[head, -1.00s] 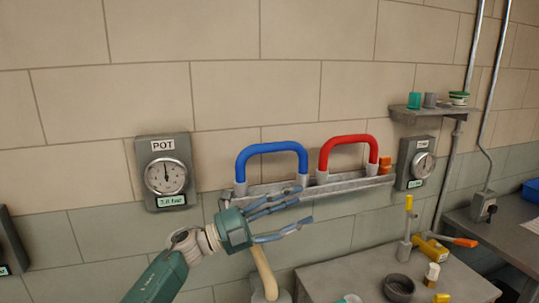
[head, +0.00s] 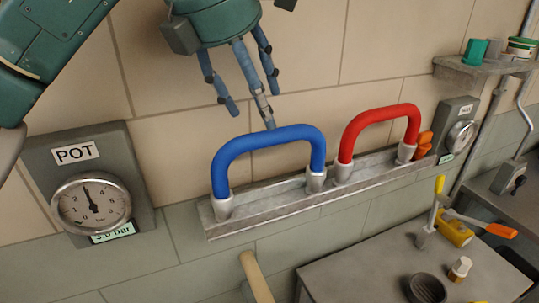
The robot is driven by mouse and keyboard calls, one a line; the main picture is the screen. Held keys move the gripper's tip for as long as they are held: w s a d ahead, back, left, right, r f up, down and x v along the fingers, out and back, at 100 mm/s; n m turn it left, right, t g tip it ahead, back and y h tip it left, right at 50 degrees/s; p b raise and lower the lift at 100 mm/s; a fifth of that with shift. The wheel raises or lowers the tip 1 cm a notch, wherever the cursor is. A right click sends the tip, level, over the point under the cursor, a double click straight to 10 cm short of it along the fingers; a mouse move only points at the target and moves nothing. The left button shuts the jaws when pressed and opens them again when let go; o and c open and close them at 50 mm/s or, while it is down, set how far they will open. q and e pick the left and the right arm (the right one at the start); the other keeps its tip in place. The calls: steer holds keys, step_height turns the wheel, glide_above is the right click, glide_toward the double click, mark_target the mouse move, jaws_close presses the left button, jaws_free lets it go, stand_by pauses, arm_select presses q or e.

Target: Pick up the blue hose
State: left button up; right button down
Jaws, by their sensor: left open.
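The blue hose (head: 268,137) is an upside-down U with grey end fittings, standing on a grey metal wall ledge (head: 265,206). My left gripper (head: 247,101) comes down from the top of the head view, fingers pointing down and spread. It is open and empty, just above the top of the blue hose in the picture. One fingertip appears very near the hose; I cannot tell whether it touches. My right gripper is not in view.
A red hose (head: 380,120) stands on the same ledge to the right, with an orange item (head: 424,143) beyond it. The POT gauge (head: 91,204) is on the wall at left. A workbench (head: 370,270) with tools is below right. A shelf (head: 478,67) holds small containers.

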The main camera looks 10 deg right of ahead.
mark_target(271, 134)
arm_select(q)
steer(key=shift+x, duration=1.15)
steer(key=shift+d+f+p, duration=0.15)
steer(key=shift+f+p, duration=0.1)
steer(key=shift+p, duration=0.05)
steer(key=p+x, duration=0.2)
steer(key=x, duration=0.2)
steer(key=shift+s+f+p, duration=0.15)
steer(key=shift+f+p, duration=0.05)
steer(key=shift+p, duration=0.15)
steer(key=shift+d+f, duration=0.15)
steer(key=shift+f, duration=0.4)
steer(key=shift+r, duration=0.1)
jaws_close()
